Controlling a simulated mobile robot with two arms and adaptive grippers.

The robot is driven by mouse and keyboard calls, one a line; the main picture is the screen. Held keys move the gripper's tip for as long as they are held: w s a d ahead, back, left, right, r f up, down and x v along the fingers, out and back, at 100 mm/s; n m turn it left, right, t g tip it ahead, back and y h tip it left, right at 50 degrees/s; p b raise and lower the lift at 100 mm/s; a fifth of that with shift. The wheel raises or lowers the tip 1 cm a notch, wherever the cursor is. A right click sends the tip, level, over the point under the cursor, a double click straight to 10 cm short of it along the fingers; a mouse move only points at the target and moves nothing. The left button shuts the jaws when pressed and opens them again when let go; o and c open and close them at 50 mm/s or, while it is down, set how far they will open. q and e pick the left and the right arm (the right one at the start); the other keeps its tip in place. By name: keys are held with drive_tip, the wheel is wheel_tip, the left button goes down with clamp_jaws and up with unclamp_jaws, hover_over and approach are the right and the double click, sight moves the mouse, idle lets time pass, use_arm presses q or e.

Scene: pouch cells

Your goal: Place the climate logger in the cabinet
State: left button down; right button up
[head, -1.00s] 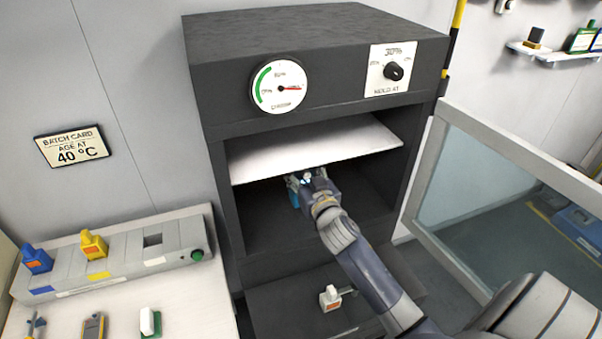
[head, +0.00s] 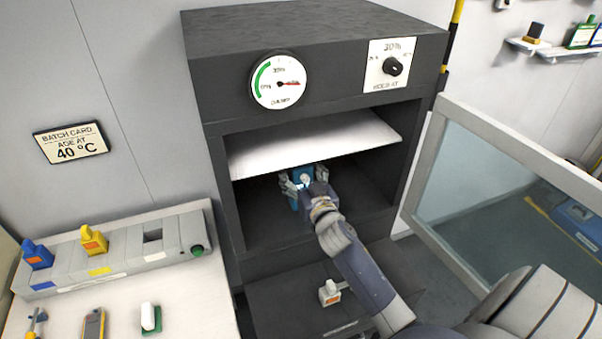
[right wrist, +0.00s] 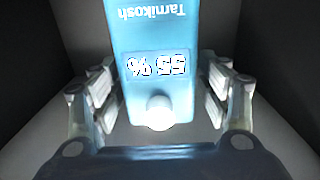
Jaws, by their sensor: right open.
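The climate logger (head: 303,177) is a blue block inside the dark cabinet (head: 222,195), in the space below the white shelf. In the right wrist view the logger (right wrist: 150,35) reads "55 %" and "Tarnikosh", upside down, with a round white knob at its near end. My right gripper (head: 304,183) reaches into the cabinet and is open. Its fingers stand on both sides of the logger, with gaps visible in the right wrist view. The logger's base is hard to see. My left gripper is not in view.
The glass door (head: 450,107) stands open at the right. The white shelf (head: 315,141) is close above the gripper. A bench at left carries a grey rack (head: 120,250) and small tools.

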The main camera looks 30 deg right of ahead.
drive_tip(key=shift+r, duration=0.25)
drive_tip(key=b+v, duration=0.2)
drive_tip(key=v, duration=1)
drive_tip(key=shift+b, duration=0.4)
drive_tip(key=shift+s+f, duration=0.1)
drive_tip(key=shift+f, duration=0.15)
